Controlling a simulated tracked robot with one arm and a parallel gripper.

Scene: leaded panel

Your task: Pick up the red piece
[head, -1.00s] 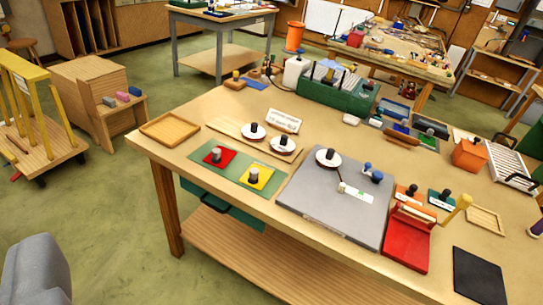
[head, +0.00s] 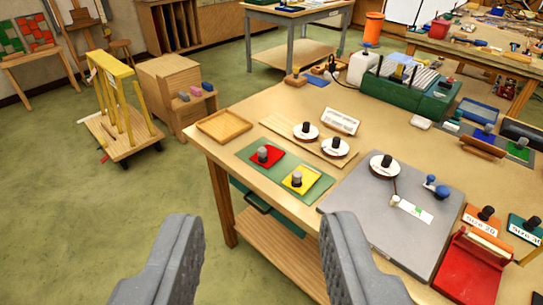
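A wooden tray (head: 224,127) lies left of the mat. White discs with black knobs (head: 335,148) sit behind it, and a grey board (head: 345,208) lies to its right. A red box (head: 468,272) stands farther right. Open green floor (head: 80,230) lies left of the bench.

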